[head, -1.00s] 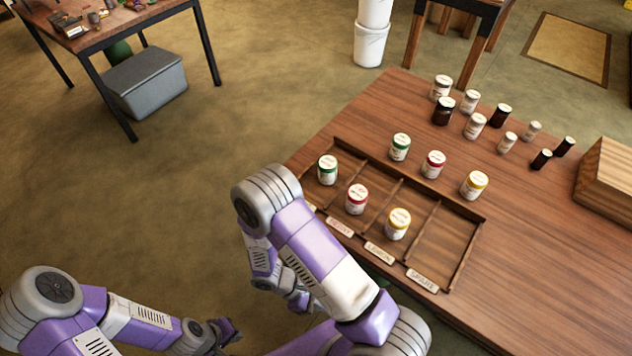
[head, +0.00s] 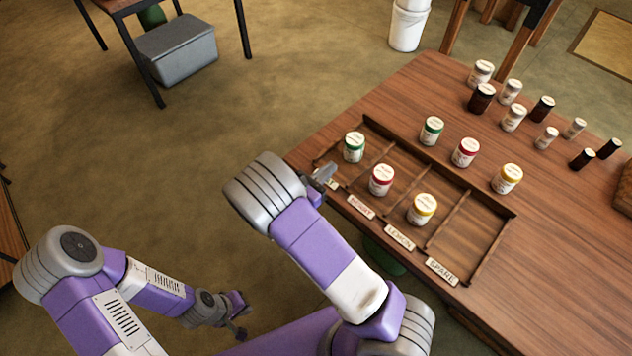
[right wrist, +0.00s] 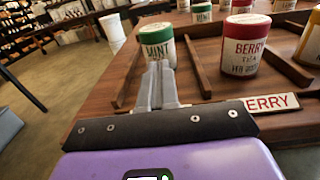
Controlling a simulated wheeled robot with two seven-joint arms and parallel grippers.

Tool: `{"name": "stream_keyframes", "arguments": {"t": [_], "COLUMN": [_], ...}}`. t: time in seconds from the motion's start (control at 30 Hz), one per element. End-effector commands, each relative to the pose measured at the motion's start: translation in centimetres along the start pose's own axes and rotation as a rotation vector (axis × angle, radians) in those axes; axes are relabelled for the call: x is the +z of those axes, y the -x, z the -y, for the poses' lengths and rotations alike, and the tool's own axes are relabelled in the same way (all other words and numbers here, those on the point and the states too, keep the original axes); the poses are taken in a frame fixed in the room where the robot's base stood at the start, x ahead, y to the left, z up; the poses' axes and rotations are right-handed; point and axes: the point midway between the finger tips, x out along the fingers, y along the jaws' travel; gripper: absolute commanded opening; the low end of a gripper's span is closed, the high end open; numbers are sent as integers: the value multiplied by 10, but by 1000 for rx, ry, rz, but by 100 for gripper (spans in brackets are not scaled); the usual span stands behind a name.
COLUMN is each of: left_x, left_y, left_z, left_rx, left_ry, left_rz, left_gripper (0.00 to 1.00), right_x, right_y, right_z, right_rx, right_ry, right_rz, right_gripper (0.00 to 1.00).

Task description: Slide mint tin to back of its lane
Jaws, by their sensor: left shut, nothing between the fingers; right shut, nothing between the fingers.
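The mint tin (head: 354,148), white with a green lid, stands upright in the leftmost lane of the wooden tray (head: 464,274). It also shows in the right wrist view (right wrist: 157,48), reading MINT. My right gripper (head: 328,172) is shut and empty at the front end of that lane. In the right wrist view its fingertips (right wrist: 159,68) are just in front of the tin and hide part of its lower front; I cannot tell whether they touch. My left gripper (head: 242,325) is shut and empty, low at the left, away from the table.
The red-lidded berry tin (head: 381,181) and the yellow-lidded tin (head: 424,210) stand in neighbouring lanes. The SPARE lane (head: 468,237) is empty. Green-lidded (head: 431,131), red-lidded (head: 466,153) and yellow-lidded (head: 506,179) tins stand behind the tray. Several jars stand farther back.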

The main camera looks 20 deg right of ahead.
Motion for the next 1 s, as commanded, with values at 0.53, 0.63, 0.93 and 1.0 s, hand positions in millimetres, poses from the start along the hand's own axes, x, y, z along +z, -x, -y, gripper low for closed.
{"name": "stream_keyframes", "arguments": {"t": [0.53,0.63,0.93,1.0], "left_x": [-1,-1,0,0], "left_y": [-15,-14,-11,-7], "left_z": [6,6,4,3], "left_rx": [0,0,0,0], "left_ry": [0,0,0,0], "left_rz": [0,0,0,0], "left_gripper": [0,0,0,0], "right_x": [-1,0,1,1], "right_y": [-63,-63,-77,-92], "right_z": [0,0,1,1], "right_rx": [-1,-1,-3,-5], "right_ry": [-1,-1,0,-1], "right_rz": [-2,-2,-1,-1], "right_gripper": [0,0,0,0]}}
